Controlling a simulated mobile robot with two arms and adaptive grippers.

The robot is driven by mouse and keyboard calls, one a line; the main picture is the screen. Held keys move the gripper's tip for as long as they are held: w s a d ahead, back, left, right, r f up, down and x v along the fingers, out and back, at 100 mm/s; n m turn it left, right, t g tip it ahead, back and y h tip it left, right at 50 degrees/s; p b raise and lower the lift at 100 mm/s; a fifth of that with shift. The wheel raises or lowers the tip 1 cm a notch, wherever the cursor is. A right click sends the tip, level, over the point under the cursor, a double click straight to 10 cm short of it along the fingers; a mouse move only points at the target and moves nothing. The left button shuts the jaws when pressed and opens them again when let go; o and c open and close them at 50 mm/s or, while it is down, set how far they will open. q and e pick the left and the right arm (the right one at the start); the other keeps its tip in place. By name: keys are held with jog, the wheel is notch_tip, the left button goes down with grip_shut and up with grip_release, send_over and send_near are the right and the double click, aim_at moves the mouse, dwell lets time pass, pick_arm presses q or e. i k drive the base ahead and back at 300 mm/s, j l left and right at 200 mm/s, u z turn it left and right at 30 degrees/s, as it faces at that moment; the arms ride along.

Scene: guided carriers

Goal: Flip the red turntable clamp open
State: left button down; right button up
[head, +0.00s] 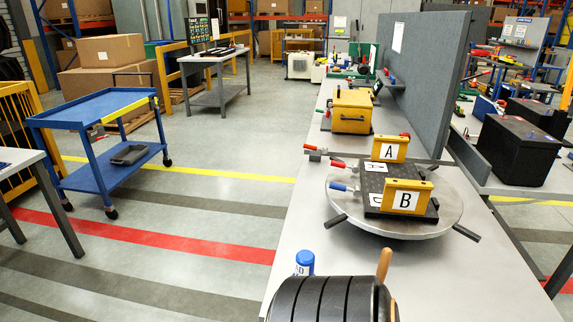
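The round grey turntable (440,222) sits on the long light workbench. A dark base block (372,182) on it carries a yellow block marked A (389,148) and a yellow block marked B (403,197). The red turntable clamp (339,163) is at the left of the base by block A. Its red handle points left and lies nearly flat. A blue-handled clamp (339,187) sits just nearer, by block B. The clamps' contact with the blocks is too small to tell. Neither gripper is in view.
A dark ribbed object (325,300), a wooden handle (384,263) and a blue-capped container (305,262) stand at the bench's near end. Another red-tipped clamp (312,148) and a yellow box (352,110) are farther back. A grey panel (430,80) borders the right. A blue cart (95,112) stands left.

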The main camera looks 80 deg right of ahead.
aim_at(343, 166)
jog(key=i+z, duration=0.4)
jog(key=i+l+z, duration=0.1)
jog(key=z, duration=0.3)
jog(key=i+j+z, duration=0.15)
jog(key=i+z, duration=0.25)
jog(key=i+j+z, duration=0.15)
jog(key=z, duration=0.25)
jog(key=i+z, duration=0.25)
jog(key=z, duration=0.2)
jog(key=i+z, duration=0.2)
jog(key=z, duration=0.3)
jog(key=i+j+z, duration=0.1)
jog(key=i+z, duration=0.15)
jog(key=z, duration=0.2)
jog(key=i+j+z, duration=0.15)
jog(key=z, duration=0.3)
jog(key=i+j+z, duration=0.2)
jog(key=z, duration=0.3)
